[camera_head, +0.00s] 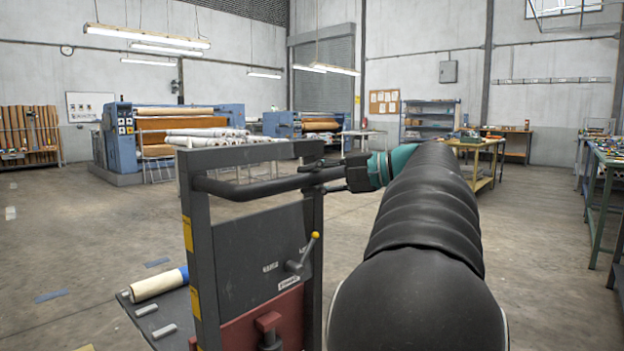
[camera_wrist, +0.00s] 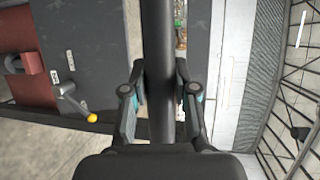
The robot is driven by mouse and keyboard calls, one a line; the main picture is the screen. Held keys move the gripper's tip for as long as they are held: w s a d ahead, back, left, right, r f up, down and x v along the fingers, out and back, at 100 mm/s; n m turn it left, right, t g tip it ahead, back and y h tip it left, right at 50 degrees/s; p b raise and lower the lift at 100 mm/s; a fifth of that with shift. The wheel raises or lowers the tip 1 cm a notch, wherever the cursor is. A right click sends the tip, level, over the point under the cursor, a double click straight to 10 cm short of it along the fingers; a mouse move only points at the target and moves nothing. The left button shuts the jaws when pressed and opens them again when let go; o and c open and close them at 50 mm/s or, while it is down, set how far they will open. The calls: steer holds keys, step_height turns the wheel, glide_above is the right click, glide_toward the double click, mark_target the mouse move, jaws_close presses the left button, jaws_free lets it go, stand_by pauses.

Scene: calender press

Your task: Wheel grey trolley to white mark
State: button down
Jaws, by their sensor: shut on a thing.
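The grey trolley (camera_head: 240,249) stands close in front of me, left of my arm. It has an upright frame with yellow labels, a dark panel, a yellow-knobbed lever (camera_head: 303,252) and a red lower part. Its dark handle bar (camera_head: 250,188) runs across the top. My gripper (camera_head: 335,175) is shut on this bar near its right end. In the wrist view, the fingers (camera_wrist: 160,80) lie on both sides of the bar (camera_wrist: 158,40). Two small whitish floor patches (camera_head: 11,213) show at the far left; I cannot tell whether either is the white mark.
A cream roll (camera_head: 159,285) lies on the trolley's low deck. Blue floor marks (camera_head: 51,295) lie left of it. Blue calender machines (camera_head: 118,140) and a rack of rolls stand behind. Workbenches (camera_head: 606,170) line the right side. The floor to the left is mostly clear.

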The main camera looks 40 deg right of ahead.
steer(key=shift+s+f, duration=0.1)
steer(key=shift+f, duration=0.05)
steer(key=c, duration=0.9)
jaws_free()
steer(key=shift+s+d, duration=0.15)
steer(key=shift+s, duration=0.05)
steer(key=shift+w, duration=0.1)
steer(key=v, duration=1.2)
